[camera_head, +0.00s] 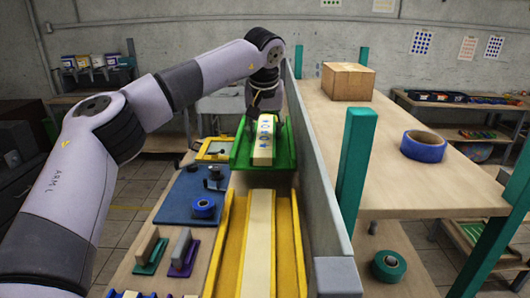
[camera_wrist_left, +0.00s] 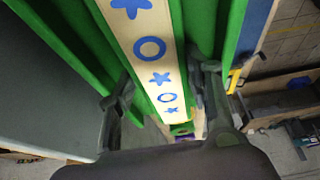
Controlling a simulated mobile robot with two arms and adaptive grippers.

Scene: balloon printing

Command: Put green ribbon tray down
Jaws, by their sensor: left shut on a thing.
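The green ribbon tray (camera_head: 281,154) is at the far end of the long narrow table in the head view. A cream ribbon strip with blue stars and rings (camera_head: 264,137) lies along its middle. My left gripper (camera_head: 252,124) reaches down over the tray's far end and is shut. In the left wrist view the gripper's fingers (camera_wrist_left: 160,98) stand on both sides of the patterned strip (camera_wrist_left: 150,47), between the green tray walls (camera_wrist_left: 228,25). Whether the tray's underside touches the table is hidden. My right gripper is not in view.
A yellow tray with a plain cream strip (camera_head: 228,245) lies nearer on the table. A grey panel (camera_head: 322,190) borders the right side.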

